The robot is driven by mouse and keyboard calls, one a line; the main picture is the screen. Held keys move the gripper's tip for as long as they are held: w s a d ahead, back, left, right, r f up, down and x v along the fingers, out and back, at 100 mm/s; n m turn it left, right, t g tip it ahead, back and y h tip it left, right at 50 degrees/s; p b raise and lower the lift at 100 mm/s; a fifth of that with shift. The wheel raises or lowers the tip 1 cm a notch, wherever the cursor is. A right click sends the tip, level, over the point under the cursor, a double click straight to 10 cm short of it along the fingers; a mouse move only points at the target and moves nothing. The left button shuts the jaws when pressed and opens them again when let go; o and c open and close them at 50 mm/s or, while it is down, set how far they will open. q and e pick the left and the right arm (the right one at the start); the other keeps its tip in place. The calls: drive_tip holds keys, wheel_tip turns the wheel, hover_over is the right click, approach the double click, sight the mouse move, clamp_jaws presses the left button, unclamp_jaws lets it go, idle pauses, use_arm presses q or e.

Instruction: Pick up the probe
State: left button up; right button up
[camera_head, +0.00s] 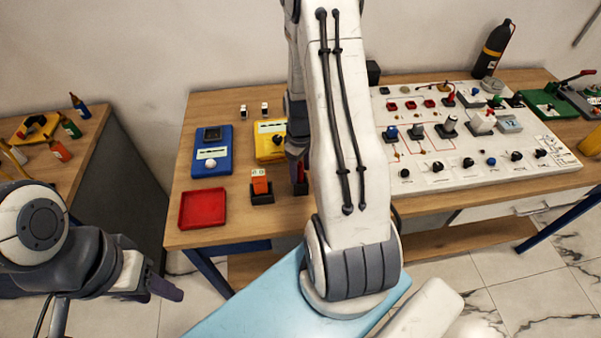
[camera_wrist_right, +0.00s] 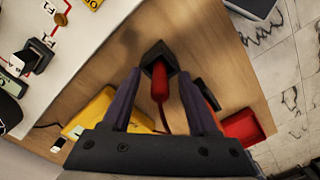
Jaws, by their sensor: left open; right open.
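The probe has a red handle (camera_wrist_right: 160,82) and a thin red cable. It sits in a small black holder (camera_wrist_right: 157,54) on the wooden table. In the right wrist view, my right gripper (camera_wrist_right: 160,74) is open, with one finger on each side of the red handle. A gap shows between the handle and each finger. In the head view, my right arm covers most of that gripper; the black holder (camera_head: 301,188) shows partly beside the arm. My left gripper (camera_head: 165,289) is open and empty at the lower left, away from the table.
An orange block in a black stand (camera_head: 261,186) is left of the probe. A yellow meter (camera_head: 268,152), a blue meter (camera_head: 211,168) and a red tray (camera_head: 202,209) are nearby. A white panel (camera_head: 445,178) with knobs fills the right side. A side table (camera_head: 75,160) holds bottles.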

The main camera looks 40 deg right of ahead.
drive_tip(key=shift+f, duration=0.7)
clamp_jaws()
drive_tip(key=shift+w+r, duration=0.1)
drive_tip(key=shift+r, duration=0.05)
